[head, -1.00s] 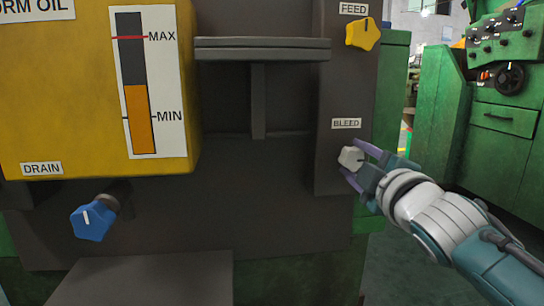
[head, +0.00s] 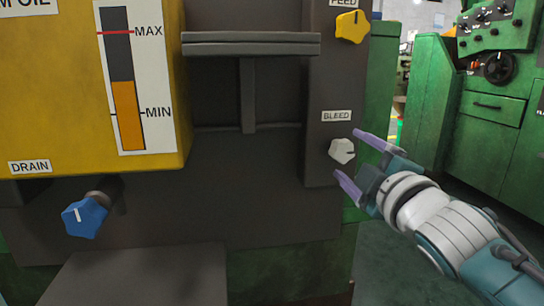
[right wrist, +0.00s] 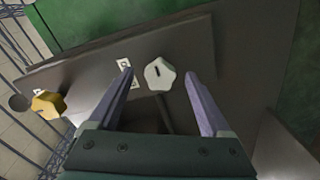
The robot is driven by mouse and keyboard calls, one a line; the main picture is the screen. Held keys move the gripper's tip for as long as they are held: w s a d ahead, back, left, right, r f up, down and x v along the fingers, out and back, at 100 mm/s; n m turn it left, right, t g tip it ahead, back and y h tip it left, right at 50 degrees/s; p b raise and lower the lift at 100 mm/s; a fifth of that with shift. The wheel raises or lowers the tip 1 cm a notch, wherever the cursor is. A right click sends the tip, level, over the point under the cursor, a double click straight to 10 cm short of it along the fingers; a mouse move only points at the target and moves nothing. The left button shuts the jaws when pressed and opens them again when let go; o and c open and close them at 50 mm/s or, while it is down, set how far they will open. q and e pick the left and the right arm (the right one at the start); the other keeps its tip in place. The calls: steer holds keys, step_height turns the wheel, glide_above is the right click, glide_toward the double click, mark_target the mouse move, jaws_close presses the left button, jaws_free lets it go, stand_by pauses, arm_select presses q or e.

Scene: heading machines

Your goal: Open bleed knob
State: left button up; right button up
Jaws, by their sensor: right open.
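The white bleed knob (head: 342,150) sits on the dark panel under the BLEED label (head: 337,116). It also shows in the right wrist view (right wrist: 160,74), with a dark pointer mark on its face. My right gripper (head: 352,155) is open and empty, its purple fingers spread just to the right of the knob in the head view. In the right wrist view the knob lies between and beyond the fingertips, touching neither finger. My left gripper is not in view.
A yellow feed knob (head: 352,27) is above the bleed knob. A blue drain knob (head: 85,217) sits under the yellow oil tank (head: 60,90) at left. A dark shelf bracket (head: 250,44) juts from the panel. A green machine (head: 490,150) stands at right.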

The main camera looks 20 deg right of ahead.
steer(key=p+v, duration=0.1)
steer(key=v, duration=0.6)
steer(key=shift+p, duration=0.35)
